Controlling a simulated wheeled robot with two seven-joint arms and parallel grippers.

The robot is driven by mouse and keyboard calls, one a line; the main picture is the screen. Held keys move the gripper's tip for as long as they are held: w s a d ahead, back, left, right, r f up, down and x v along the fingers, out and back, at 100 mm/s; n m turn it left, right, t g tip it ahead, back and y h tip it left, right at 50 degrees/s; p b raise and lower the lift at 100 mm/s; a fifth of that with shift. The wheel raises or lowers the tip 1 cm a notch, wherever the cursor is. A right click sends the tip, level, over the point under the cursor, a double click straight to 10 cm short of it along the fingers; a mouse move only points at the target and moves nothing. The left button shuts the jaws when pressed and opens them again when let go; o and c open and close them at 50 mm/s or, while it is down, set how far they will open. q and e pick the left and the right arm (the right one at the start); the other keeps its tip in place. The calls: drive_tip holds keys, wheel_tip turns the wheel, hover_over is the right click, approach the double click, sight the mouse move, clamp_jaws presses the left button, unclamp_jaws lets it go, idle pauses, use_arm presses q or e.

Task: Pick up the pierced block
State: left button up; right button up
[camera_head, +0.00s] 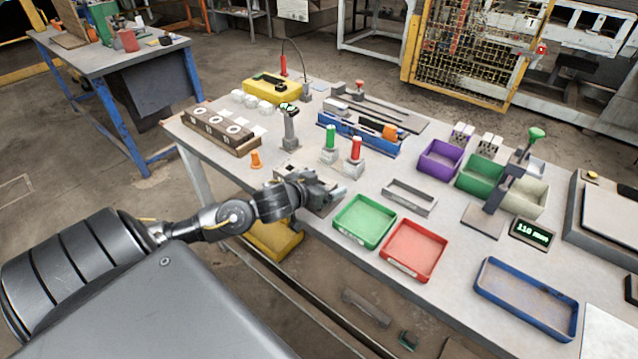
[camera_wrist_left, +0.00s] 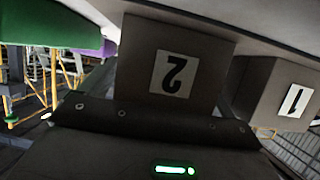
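I cannot single out the pierced block with certainty. A brown block row (camera_head: 221,141) with round white rings on its top stands at the table's left end, away from my left gripper. My left gripper (camera_head: 338,191) is low over the table's front part, just left of the green tray; its fingers are too small to read. The left wrist view is upside down. It shows a grey block marked 2 (camera_wrist_left: 177,60) close ahead and another marked 1 (camera_wrist_left: 290,98) beside it. Nothing held between fingers is visible there. My right gripper is out of view.
A green tray (camera_head: 342,228), a red tray (camera_head: 392,263) and a blue tray (camera_head: 484,288) lie along the front edge. Posts with a green top (camera_head: 330,138) and a red top (camera_head: 355,148) stand behind the gripper.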

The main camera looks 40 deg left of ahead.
sight(323, 180)
use_arm(q)
drive_tip(key=c, duration=1.2)
drive_tip(key=shift+c, duration=0.2)
drive_tip(key=shift+r, duration=0.45)
wheel_tip(323, 180, up, 2)
drive_tip(key=shift+w+r+p, duration=0.1)
drive_tip(key=shift+r+p, duration=0.1)
drive_tip(key=shift+p, duration=0.1)
drive_tip(key=s+r, duration=0.1)
drive_tip(key=r, duration=0.1)
drive_tip(key=s+d+r+p, duration=0.1)
drive_tip(key=s+r, duration=0.1)
drive_tip(key=s+d+r, duration=0.1)
drive_tip(key=r, duration=0.1)
drive_tip(key=shift+s+d+r+p, duration=0.1)
drive_tip(key=shift+s+d+p, duration=0.2)
drive_tip(key=shift+p, duration=0.1)
drive_tip(key=s+d+r+p, duration=0.3)
drive_tip(key=s+d+p, duration=0.1)
drive_tip(key=s+p, duration=0.3)
drive_tip(key=shift+s+d+r+p, duration=0.2)
drive_tip(key=shift+s+r+p, duration=0.1)
drive_tip(key=shift+p, duration=0.65)
